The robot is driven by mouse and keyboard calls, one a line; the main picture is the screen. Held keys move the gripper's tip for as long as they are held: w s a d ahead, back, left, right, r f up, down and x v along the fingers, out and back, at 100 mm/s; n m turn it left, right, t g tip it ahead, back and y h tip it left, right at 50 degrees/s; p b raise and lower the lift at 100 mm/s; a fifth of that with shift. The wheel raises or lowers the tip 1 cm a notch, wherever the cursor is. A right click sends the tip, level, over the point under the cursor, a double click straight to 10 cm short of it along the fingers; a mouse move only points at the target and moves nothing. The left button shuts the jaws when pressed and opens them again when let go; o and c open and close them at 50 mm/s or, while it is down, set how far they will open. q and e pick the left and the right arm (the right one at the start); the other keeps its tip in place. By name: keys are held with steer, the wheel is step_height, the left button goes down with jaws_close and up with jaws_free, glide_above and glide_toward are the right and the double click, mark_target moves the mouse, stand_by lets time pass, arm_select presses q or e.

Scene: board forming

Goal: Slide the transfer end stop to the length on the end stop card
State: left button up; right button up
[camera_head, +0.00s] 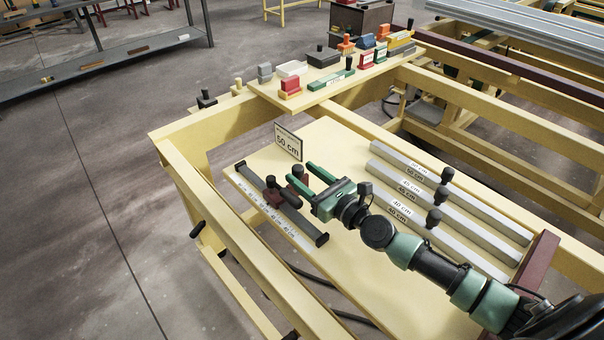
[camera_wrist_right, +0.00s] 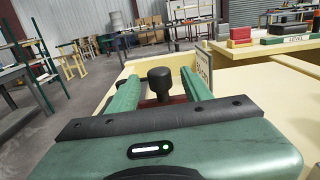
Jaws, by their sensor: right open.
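The end stop card (camera_head: 288,142) stands upright on the board and reads 50 cm; its edge shows in the right wrist view (camera_wrist_right: 203,63). The end stop (camera_head: 273,197) is dark red and sits on a dark rail (camera_head: 300,218) beside a white cm scale. Black knobs rise at it; one knob (camera_head: 298,172) shows between my right fingers, also in the right wrist view (camera_wrist_right: 160,78). My right gripper (camera_head: 301,174) is open, its green fingers on either side of that knob, with visible gaps. My left gripper is not in view.
Several grey bars (camera_head: 450,207) with black knobs and cm labels lie on the pale table (camera_head: 330,140) to the right. Coloured blocks stand on a board (camera_head: 262,92) at the back. A yellow frame beam (camera_head: 215,225) runs along the left.

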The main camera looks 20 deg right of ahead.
steer(key=b+v, duration=0.1)
steer(key=v, duration=0.5)
steer(key=shift+f, duration=0.15)
steer(key=shift+s+d+b, duration=0.1)
steer(key=shift+s+b, duration=0.25)
steer(key=shift+b, duration=0.05)
steer(key=shift+r, duration=0.2)
